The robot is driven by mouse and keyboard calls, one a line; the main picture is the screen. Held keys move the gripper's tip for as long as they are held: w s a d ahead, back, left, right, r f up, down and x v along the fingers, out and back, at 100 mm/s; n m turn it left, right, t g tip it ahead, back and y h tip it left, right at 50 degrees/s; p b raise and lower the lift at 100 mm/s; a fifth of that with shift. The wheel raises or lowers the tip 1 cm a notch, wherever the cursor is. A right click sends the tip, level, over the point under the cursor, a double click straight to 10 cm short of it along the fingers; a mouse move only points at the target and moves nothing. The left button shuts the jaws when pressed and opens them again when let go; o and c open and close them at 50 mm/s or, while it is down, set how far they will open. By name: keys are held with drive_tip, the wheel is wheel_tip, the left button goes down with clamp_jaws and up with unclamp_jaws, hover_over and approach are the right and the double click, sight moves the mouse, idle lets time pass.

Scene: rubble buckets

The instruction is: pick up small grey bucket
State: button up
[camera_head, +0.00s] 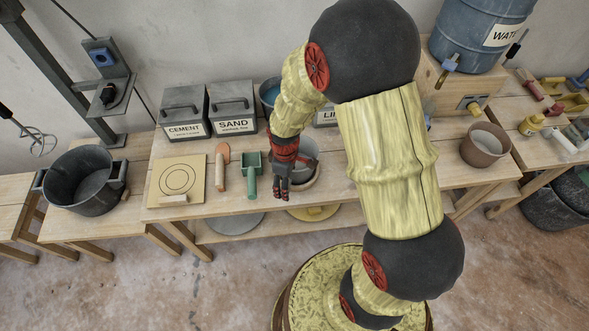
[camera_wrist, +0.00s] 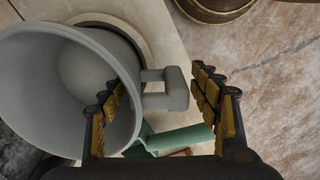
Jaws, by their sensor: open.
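The small grey bucket (camera_head: 304,150) stands on the workbench in the head view, partly hidden behind my gripper (camera_head: 281,190). In the wrist view the grey bucket (camera_wrist: 60,85) fills the left side, with its open mouth showing. Its blocky side handle (camera_wrist: 176,90) sticks out to the right. My gripper (camera_wrist: 158,85) is open, with the handle and part of the bucket's rim between its fingers. The left finger overlaps the bucket's opening; the right finger is apart from the handle. I cannot tell whether the left finger touches the wall.
A green scoop (camera_head: 251,172) and a wooden float (camera_head: 222,168) lie left of my gripper. Cement (camera_head: 184,112) and sand (camera_head: 233,108) boxes stand behind. A dark bucket (camera_head: 84,181) is far left, a brown pot (camera_head: 485,145) right. The bench's front edge is close.

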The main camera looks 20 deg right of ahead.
drive_tip(key=shift+f, duration=0.2)
drive_tip(key=shift+c, duration=1.2)
drive_tip(key=c, duration=1.3)
